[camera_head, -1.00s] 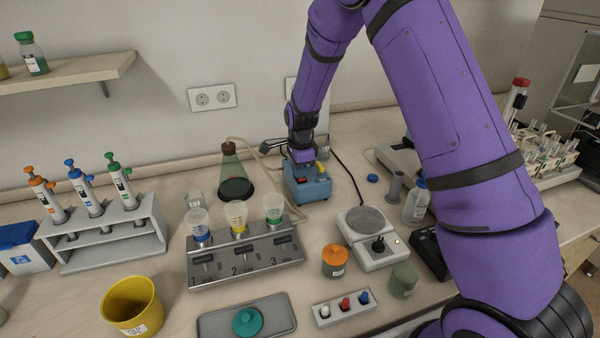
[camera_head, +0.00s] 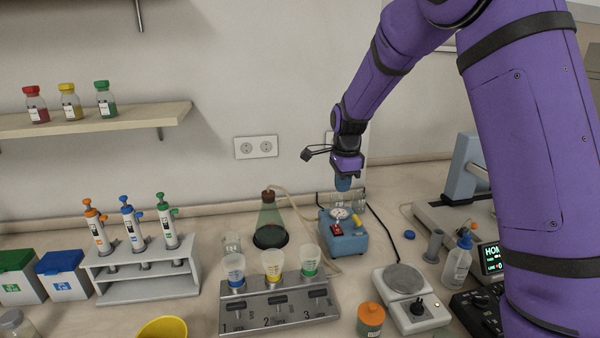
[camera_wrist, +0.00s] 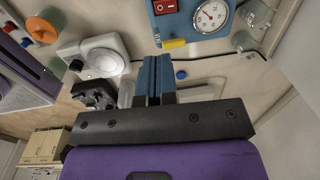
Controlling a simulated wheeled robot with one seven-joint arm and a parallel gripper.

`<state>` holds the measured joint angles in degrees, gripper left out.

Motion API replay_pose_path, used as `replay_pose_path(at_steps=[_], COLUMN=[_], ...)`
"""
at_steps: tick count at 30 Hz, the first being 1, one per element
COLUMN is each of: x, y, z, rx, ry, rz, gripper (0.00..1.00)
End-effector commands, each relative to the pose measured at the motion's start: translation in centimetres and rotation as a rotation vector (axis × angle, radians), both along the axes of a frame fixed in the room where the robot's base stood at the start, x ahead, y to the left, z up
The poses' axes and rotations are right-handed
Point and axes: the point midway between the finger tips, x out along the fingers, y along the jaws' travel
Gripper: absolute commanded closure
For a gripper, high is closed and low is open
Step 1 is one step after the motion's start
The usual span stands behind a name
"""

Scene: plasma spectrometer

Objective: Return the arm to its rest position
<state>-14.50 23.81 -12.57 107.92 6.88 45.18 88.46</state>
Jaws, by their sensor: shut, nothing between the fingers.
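My purple arm reaches in from the right in the head view, and my gripper (camera_head: 343,184) points down above the blue pump box (camera_head: 342,236) at the back of the bench. The gripper's blue fingers are shut with nothing between them; they also show in the wrist view (camera_wrist: 153,80). The pump box has a round gauge, a red switch and a yellow knob, which also show in the wrist view (camera_wrist: 190,18). The fingers are apart from the box, raised above it.
A conical flask (camera_head: 271,222), a three-place rack with cups (camera_head: 280,309), a stirrer plate (camera_head: 411,306) and an orange-lidded jar (camera_head: 370,321) stand nearby. A pipette stand (camera_head: 147,282) is at left. A shelf (camera_head: 100,119) holds several bottles. The wall is close behind.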

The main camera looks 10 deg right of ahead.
Motion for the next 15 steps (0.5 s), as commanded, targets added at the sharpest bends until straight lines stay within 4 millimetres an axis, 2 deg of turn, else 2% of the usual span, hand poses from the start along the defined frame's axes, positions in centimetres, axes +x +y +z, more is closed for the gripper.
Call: replay_pose_path(at_steps=[5, 8, 15], x=[-1.4, -3.3, -9.5], y=[-0.4, -0.8, -2.0], z=[2.1, 4.7, 10.6], rx=[0.008, 0.014, 0.004], ry=[-0.019, -0.046, -0.120], rz=[0.065, 0.157, 0.429], gripper=[1.00, 1.00, 1.00])
